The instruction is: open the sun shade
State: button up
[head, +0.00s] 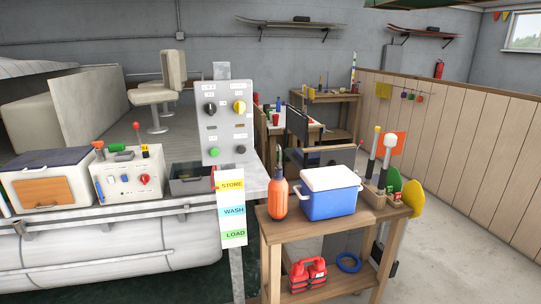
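No thing in the head view is clearly marked as the sun shade. A dark green edge (425,4) shows at the top right and is mostly cut off; I cannot tell whether it is the shade. A grey control panel (225,128) stands upright on a post at the middle. It carries a black knob (210,109), a yellow knob (239,106), a green button (214,152) and a dark button (240,149). Its labels are too small to read. A white box (122,187) left of it has a red-tipped lever (137,127) and a red knob (144,179). My gripper is out of view.
A STORE, WASH, LOAD sign (232,210) hangs below the panel. A wooden cart (305,236) at front right holds an orange bottle (278,196) and a blue cooler (329,201). A white box with a dark lid (42,185) is at left. Floor is clear at right.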

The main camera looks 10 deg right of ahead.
aim_at(311, 92)
jog(key=i+l+z, duration=0.65)
jog(key=i+z, duration=0.15)
jog(key=i+l+z, duration=0.1)
jog(key=i+z, duration=0.3)
jog(key=i, duration=0.15)
jog(key=i+z, duration=0.4)
jog(key=i+l+z, duration=0.1)
jog(key=i+z, duration=0.3)
jog(key=i, duration=0.55)
jog(key=i+j+z, duration=0.2)
jog(key=i+z, duration=0.15)
jog(key=i, duration=0.6)
jog(key=i+j+u, duration=0.2)
jog(key=i+u, duration=0.25)
jog(key=i, duration=0.2)
jog(key=i+u, duration=0.5)
jog(key=i, duration=0.15)
jog(key=i+l+u, duration=0.45)
jog(key=i, duration=0.2)
jog(key=i+j+u, duration=0.2)
jog(key=i+u, duration=1.1)
jog(key=i+l+u, duration=0.25)
jog(key=i+u, duration=0.65)
jog(key=i, duration=0.2)
